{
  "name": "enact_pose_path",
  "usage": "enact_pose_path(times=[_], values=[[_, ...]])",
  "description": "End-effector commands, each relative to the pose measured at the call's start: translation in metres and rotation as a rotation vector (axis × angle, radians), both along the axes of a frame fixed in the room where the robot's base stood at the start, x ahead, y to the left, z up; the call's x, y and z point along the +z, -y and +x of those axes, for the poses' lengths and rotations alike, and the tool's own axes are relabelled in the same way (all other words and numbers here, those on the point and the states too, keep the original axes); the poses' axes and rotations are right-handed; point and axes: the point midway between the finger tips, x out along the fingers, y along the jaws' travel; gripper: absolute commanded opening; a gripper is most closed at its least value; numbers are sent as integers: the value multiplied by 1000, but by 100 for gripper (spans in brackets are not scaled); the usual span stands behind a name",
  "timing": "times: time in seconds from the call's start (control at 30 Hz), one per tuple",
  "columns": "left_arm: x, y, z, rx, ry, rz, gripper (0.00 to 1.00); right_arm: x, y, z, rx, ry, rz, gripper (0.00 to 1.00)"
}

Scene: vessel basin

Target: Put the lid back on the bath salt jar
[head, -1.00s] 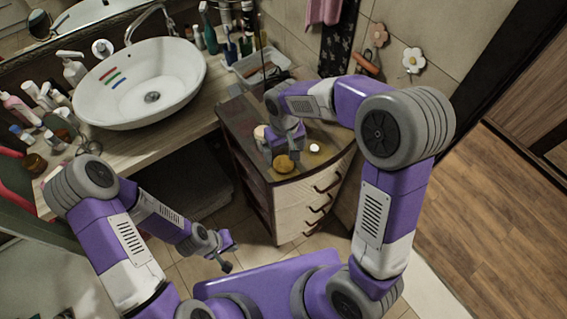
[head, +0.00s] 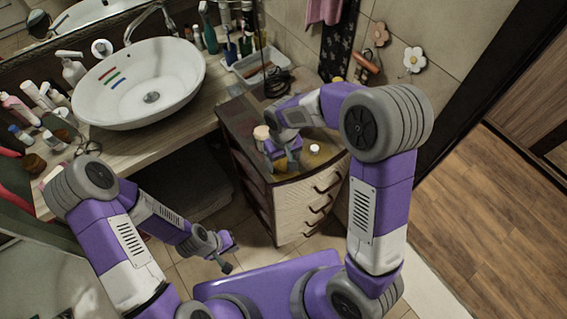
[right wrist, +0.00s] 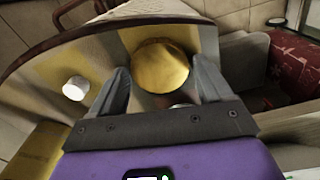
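A round golden-yellow disc, which looks like the lid, lies on the small cabinet's top; in the right wrist view the disc (right wrist: 160,66) shows between and beyond my fingers. My right gripper (head: 283,163) is over it in the head view, and in the right wrist view the gripper (right wrist: 163,88) is open, with no clear contact. A pale, tan-topped round container (head: 261,132), perhaps the jar, stands just behind the gripper; I cannot tell if it is open. My left gripper (head: 231,255) is open and empty, low at the left, away from the cabinet.
A small white cylinder (head: 314,148) stands on the cabinet (head: 235,117) right of the gripper; it also shows in the right wrist view (right wrist: 75,88). A tray (head: 262,68) with a dark cable is behind. A basin and several bottles occupy the counter at left.

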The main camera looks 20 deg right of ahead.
Motion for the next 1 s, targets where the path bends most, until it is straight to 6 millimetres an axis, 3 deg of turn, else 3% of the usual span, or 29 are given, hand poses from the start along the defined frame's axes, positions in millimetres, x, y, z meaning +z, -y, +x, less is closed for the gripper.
enact_pose_path(times=[0.03,0.27,0.57,1.0], values=[[0,0,0,0,0,0,0,0,0,0,0,0,0,71],[0,0,0,0,0,0,0,0,0,0,0,0,0,38],[1,0,0,0,0,0,0,8,0,1,0,3,2,38],[12,0,0,0,0,0,0,88,0,1,1,3,2,38]])
